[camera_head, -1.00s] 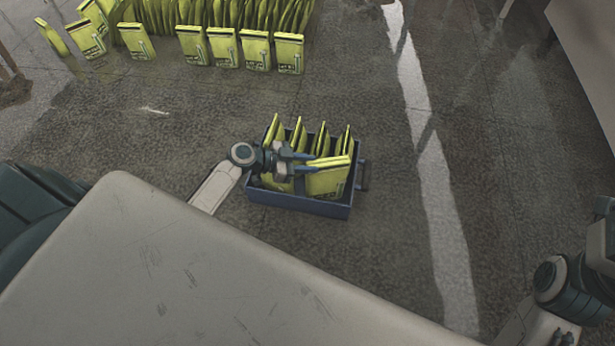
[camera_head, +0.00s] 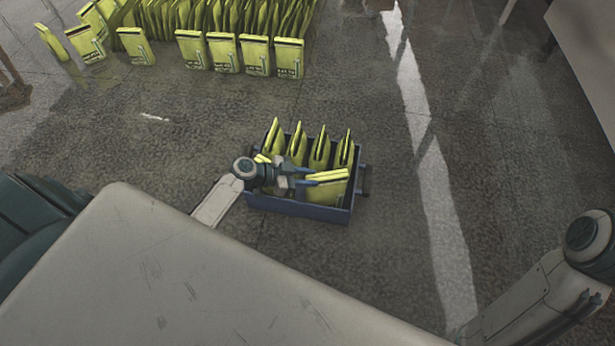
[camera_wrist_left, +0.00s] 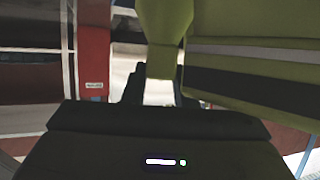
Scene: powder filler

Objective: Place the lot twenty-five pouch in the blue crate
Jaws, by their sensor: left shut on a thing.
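The blue crate (camera_head: 298,209) stands on the floor at the middle of the head view. Several upright yellow-green pouches (camera_head: 320,150) stand along its far side. My left gripper (camera_head: 307,179) reaches over the crate from the left, shut on a yellow-green pouch (camera_head: 327,192) at the crate's front right. This pouch's lower part is inside, behind the front wall; whether it touches the bottom is hidden. No lot number is readable on it. The left wrist view shows yellow-green pouch material (camera_wrist_left: 245,60) close by at the gripper's dark fingers (camera_wrist_left: 158,88). My right gripper is out of view.
Many yellow-green pouches (camera_head: 222,52) stand in rows on the floor at the back left. One pouch (camera_head: 52,42) leans apart at the far left. A pale strip (camera_head: 430,150) crosses the floor right of the crate. The floor around the crate is clear.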

